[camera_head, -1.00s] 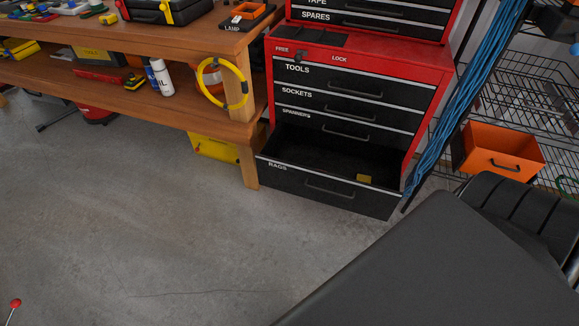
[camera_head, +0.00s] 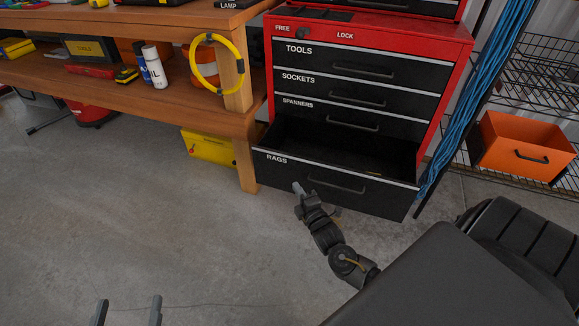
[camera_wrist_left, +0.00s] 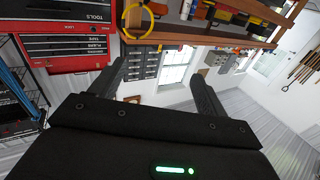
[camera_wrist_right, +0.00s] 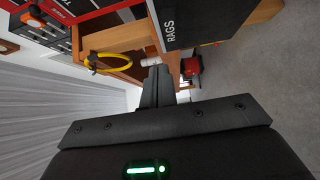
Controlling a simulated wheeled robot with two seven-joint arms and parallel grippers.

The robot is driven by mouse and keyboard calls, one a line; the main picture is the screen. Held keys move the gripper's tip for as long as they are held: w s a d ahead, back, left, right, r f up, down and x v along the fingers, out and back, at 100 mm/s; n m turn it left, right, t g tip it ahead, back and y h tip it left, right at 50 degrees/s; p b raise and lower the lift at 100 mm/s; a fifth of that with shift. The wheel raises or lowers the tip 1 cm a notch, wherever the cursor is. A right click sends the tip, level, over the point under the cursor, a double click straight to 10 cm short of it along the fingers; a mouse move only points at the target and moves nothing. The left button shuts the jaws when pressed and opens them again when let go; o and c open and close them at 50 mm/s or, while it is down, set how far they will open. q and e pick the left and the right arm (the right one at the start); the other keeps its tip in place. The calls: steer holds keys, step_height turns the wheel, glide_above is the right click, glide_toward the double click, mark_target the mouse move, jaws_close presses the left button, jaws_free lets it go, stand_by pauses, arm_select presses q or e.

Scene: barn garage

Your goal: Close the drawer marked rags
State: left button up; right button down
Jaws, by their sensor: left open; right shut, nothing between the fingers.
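The drawer marked rags (camera_head: 270,168) is the bottom drawer of the red tool chest (camera_head: 455,45). It stands pulled out, its dark inside showing. Its black front has a bar handle (camera_head: 338,186). My right gripper (camera_head: 297,186) is shut and empty, its tip in front of the drawer front, left of the handle; I cannot tell whether it touches. In the right wrist view the shut fingers (camera_wrist_right: 157,75) are beside the drawer front (camera_wrist_right: 200,20) with its RAGS label. My left gripper (camera_head: 128,304) is open and empty, low over the floor, far from the chest.
A wooden workbench (camera_head: 150,92) with a leg stands left of the chest, a yellow case (camera_head: 208,146) under it. A wire rack with an orange bin (camera_head: 520,145) and blue cable (camera_head: 485,95) is at right. The floor in front is clear.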

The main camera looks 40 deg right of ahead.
steer(key=b, duration=0.2)
glide_toward(285, 156)
steer(key=a, duration=0.3)
steer(key=w+d, duration=0.1)
steer(key=w+d+b, duration=0.1)
steer(key=w, duration=0.1)
steer(key=w+d, duration=0.1)
steer(key=w, duration=0.1)
steer(key=shift+d+b, duration=0.15)
steer(key=shift+b, duration=0.15)
arm_select(q)
step_height(285, 156, up, 8)
steer(key=s+a+t+h, duration=0.1)
steer(key=s+t+h, duration=0.1)
steer(key=t, duration=0.4)
steer(key=shift+a+t+h, duration=0.25)
steer(key=shift+t+h, duration=0.15)
steer(key=shift+h, duration=0.3)
arm_select(e)
steer(key=shift+w+d, duration=0.25)
steer(key=shift+d, duration=0.15)
arm_select(q)
steer(key=shift+f, duration=0.1)
